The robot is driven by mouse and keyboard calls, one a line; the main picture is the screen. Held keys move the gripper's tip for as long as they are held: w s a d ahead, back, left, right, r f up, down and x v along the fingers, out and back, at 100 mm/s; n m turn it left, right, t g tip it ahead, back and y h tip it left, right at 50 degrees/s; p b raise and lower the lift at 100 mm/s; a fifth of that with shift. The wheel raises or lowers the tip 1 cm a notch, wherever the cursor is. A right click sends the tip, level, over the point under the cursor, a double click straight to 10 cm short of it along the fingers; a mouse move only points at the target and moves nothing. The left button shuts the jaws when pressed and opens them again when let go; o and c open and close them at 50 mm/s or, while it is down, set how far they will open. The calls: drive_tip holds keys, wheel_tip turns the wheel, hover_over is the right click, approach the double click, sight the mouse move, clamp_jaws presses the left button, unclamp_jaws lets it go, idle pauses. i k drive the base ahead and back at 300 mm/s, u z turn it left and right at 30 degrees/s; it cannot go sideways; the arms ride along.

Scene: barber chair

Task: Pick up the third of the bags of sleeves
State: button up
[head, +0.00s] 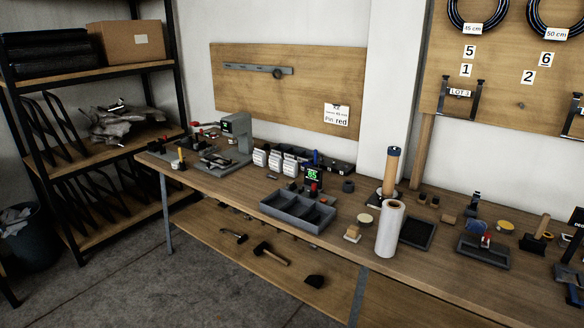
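Three small packets with white fronts and dark print stand in a row on the workbench (345,232), in front of dark bins at its back. They look like the bags of sleeves; the print is too small to read. The left packet (259,157), the middle packet (275,160) and the right packet (290,165) stand upright, close beside each other. Which one counts as the third is not marked. My gripper is not in view.
A grey bench machine (238,135) stands left. A white roll (390,228) stands right. Shelving (58,182) fills the left side; floor (225,285) is free in front.

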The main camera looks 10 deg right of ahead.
sight(276, 162)
drive_tip(key=u, duration=0.15)
drive_tip(key=i, duration=0.85)
drive_tip(key=u, duration=0.6)
drive_tip(key=i, duration=1.15)
drive_tip(key=z, duration=0.1)
